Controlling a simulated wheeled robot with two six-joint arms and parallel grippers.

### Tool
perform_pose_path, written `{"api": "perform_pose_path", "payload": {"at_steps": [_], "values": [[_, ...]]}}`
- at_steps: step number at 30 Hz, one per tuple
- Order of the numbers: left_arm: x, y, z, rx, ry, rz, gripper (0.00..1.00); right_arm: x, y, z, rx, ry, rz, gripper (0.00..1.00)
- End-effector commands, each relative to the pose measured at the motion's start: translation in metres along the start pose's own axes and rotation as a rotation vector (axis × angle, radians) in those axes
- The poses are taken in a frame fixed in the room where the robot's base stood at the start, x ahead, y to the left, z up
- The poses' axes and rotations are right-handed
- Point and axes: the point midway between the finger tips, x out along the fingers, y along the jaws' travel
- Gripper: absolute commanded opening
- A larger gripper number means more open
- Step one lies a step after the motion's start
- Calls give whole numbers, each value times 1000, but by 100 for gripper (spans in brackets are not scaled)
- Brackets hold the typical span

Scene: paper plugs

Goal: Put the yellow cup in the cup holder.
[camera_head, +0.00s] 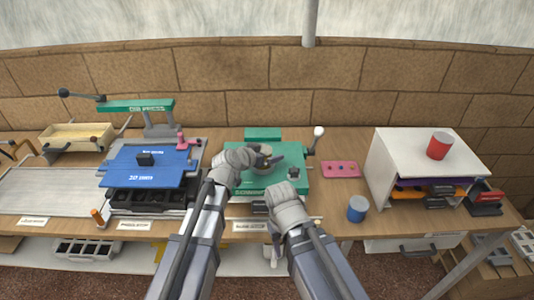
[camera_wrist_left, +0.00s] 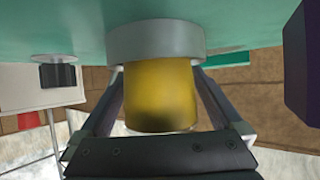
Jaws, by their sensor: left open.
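The yellow cup (camera_wrist_left: 160,100) shows large in the left wrist view, its end meeting a round grey ring, the cup holder (camera_wrist_left: 155,38), on the green machine. The cup lines up with the ring; I cannot tell how deep it sits. My left gripper (camera_wrist_left: 160,78) has its dark fingers on both sides of the cup, open. In the head view this gripper (camera_head: 262,160) is over the green machine (camera_head: 300,160), and its fingers mostly hide the cup and holder. My right gripper (camera_head: 287,195) is at the machine's front edge; its fingers are not clear.
A blue cup (camera_head: 357,208) stands on the table to the right. A red cup (camera_head: 439,145) is on the white shelf (camera_head: 405,145). A pink plate (camera_head: 341,169) lies beside the machine. A blue press (camera_head: 150,168) stands to the left.

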Motion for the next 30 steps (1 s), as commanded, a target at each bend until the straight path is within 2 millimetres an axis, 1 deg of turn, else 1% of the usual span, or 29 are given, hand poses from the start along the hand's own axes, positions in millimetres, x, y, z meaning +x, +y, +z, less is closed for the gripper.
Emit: {"api": "perform_pose_path", "payload": {"at_steps": [2, 5, 12, 18, 21, 24, 30], "values": [[-5, 0, -5, 0, 0, 0, 100, -6, 1, 0, 0, 0, 0, 50], [-23, 1, -5, -1, 0, -2, 100, -15, 1, 1, 0, 0, 0, 50], [-75, 1, -5, -1, 0, -2, 100, -40, 4, 2, 0, 0, 0, 50], [-106, 1, -4, -1, 0, -2, 100, -54, 5, 3, 0, 0, 0, 50], [-115, 1, -4, -1, 0, 0, 100, -58, 6, 3, 0, 0, 0, 50], [-120, 0, -3, 0, 0, -1, 100, -60, 6, 4, 0, 0, 0, 50], [-122, 0, -2, 0, 0, 0, 100, -60, 6, 4, 0, 0, 0, 50]]}}
